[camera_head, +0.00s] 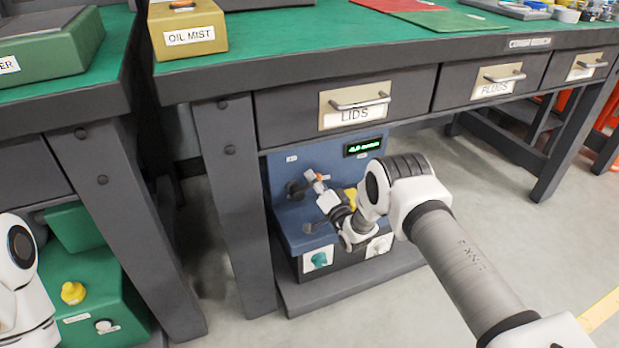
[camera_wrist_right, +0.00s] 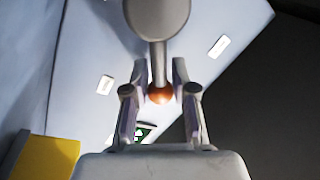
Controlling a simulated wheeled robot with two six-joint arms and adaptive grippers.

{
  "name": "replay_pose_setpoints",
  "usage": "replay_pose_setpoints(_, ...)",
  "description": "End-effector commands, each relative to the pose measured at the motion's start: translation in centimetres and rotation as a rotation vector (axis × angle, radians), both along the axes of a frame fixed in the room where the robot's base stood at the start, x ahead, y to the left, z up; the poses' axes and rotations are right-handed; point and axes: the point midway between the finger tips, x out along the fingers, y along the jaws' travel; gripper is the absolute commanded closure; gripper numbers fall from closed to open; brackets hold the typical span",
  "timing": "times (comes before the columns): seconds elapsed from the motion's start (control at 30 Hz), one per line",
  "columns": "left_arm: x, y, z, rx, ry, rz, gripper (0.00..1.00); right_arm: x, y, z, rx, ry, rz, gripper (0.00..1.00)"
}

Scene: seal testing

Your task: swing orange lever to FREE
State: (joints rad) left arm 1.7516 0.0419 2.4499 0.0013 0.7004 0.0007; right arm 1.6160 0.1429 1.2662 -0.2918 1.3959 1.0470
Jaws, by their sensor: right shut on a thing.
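The orange lever (camera_head: 322,177) is on the front of a blue test machine (camera_head: 310,158) under the bench. In the right wrist view its orange ball (camera_wrist_right: 160,95) sits at the end of a grey stem, between the two fingers. My right gripper (camera_head: 326,187) is shut on the lever, and its fingers also show in the wrist view (camera_wrist_right: 159,88). The FREE mark cannot be read in these views. My left gripper is out of view; only white parts of my left arm show at the left edge.
The bench drawer marked LIDS (camera_head: 357,103) hangs just above the machine. A green display (camera_head: 363,147), a teal knob (camera_head: 319,259) and a yellow part (camera_wrist_right: 45,158) are near my right gripper. A bench leg (camera_head: 234,200) stands to the left. Open floor lies to the right.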

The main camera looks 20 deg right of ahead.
Motion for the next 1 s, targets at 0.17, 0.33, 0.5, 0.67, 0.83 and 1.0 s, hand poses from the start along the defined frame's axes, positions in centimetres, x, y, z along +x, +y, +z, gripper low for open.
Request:
replay_pose_setpoints(0.17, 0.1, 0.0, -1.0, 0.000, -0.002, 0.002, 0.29, 0.0, -0.5, -1.3, 0.158, 0.009, 0.000, 1.00)
replay_pose_setpoints(0.33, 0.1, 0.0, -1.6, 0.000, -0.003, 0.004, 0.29, 0.0, -0.8, -2.1, 0.294, 0.014, -0.001, 1.00)
replay_pose_setpoints(0.5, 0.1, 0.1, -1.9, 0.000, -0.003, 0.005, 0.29, 0.0, -1.0, -2.6, 0.396, 0.017, 0.000, 1.00)
replay_pose_setpoints(0.67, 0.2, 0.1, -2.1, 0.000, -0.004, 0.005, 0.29, 0.0, -1.0, -2.9, 0.455, 0.019, 0.000, 1.00)
replay_pose_setpoints(0.83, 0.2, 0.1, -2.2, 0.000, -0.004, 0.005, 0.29, 0.0, -1.1, -3.0, 0.486, 0.020, 0.000, 1.00)
replay_pose_setpoints(1.0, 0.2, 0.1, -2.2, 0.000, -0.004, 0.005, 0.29, 0.0, -1.1, -3.1, 0.493, 0.020, 0.000, 1.00)
